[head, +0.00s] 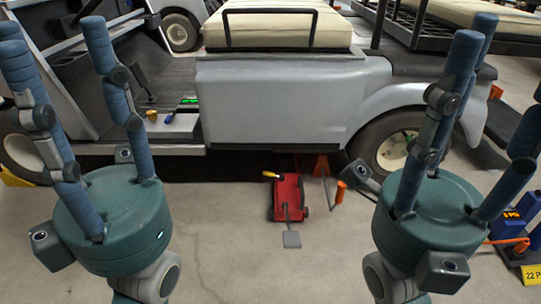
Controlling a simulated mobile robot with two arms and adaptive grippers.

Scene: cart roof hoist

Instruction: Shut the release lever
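A red floor jack (287,197) stands on the concrete at the near side of the cart, with its far end under the cart's edge. A short lever with a yellow end (270,174) sticks out to the left from the jack's far part; it looks like the release lever. A grey pedal (291,239) lies at the jack's near end. My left gripper (51,36) is open and empty, left of the jack, fingers pointing up in the picture. My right gripper (500,75) is open and empty, right of the jack. Neither touches the jack or lever.
The grey cart (270,105) with a beige seat (278,30) fills the back. An orange stand (321,165) and an orange-ended bar (340,192) are right of the jack. Blue equipment (510,222) stands at far right. The floor left of the jack is clear.

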